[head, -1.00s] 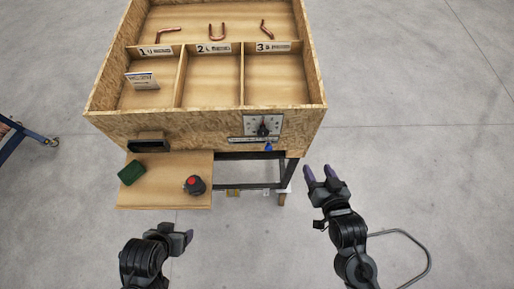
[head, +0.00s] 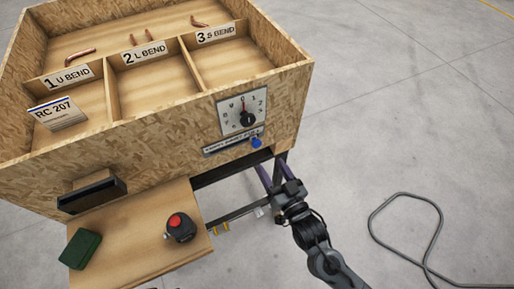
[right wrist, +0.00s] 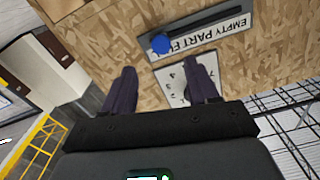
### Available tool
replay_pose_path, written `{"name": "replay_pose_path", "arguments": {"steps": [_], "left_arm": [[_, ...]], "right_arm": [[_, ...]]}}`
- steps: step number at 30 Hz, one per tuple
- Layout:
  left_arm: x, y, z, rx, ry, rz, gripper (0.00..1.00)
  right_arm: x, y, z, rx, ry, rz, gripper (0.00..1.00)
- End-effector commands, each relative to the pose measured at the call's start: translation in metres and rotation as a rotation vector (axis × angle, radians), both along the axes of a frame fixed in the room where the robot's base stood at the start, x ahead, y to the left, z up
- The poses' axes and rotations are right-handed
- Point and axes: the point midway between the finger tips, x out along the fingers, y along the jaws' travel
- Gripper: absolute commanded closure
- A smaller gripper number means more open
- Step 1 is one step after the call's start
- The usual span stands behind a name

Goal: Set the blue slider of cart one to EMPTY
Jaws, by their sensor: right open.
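The blue slider (head: 256,142) is a round knob at the right end of a narrow label strip (head: 222,147) on the wooden cart's front. In the right wrist view, the blue knob (right wrist: 160,43) sits by the FULL end of the strip (right wrist: 215,35), away from the word EMPTY. My right gripper (head: 268,175) is below the knob in the head view. In the right wrist view, its two dark purple fingers (right wrist: 161,82) are open and empty. The knob lies beyond the fingertips, roughly in line with the gap, with no contact visible. My left gripper is out of view.
A dial plate (head: 242,112) is above the strip. The cart's top (head: 150,75) has compartments labelled 1, 2 and 3. A shelf (head: 150,225) holds a red button (head: 177,222) and a green block (head: 81,248). A cable loop (head: 400,200) lies on the right floor.

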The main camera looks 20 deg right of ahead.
Motion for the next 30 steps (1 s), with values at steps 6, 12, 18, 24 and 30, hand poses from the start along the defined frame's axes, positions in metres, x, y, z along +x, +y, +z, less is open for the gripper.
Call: {"name": "replay_pose_path", "arguments": {"steps": [6, 12, 18, 24, 30], "left_arm": [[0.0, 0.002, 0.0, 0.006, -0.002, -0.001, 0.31], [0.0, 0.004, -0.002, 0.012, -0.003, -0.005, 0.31], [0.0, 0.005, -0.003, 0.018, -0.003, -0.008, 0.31], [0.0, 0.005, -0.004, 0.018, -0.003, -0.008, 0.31], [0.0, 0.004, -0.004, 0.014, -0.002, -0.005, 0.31]], "right_arm": [[0.03, 0.002, 0.001, -0.002, -0.002, 0.0, 0.41], [0.063, 0.005, 0.001, 0.0, -0.002, 0.0, 0.41], [0.087, 0.007, 0.001, -0.001, 0.0, 0.0, 0.41], [0.099, 0.008, 0.001, 0.0, 0.0, 0.0, 0.41], [0.1, 0.008, 0.001, 0.0, 0.001, 0.0, 0.41]]}}
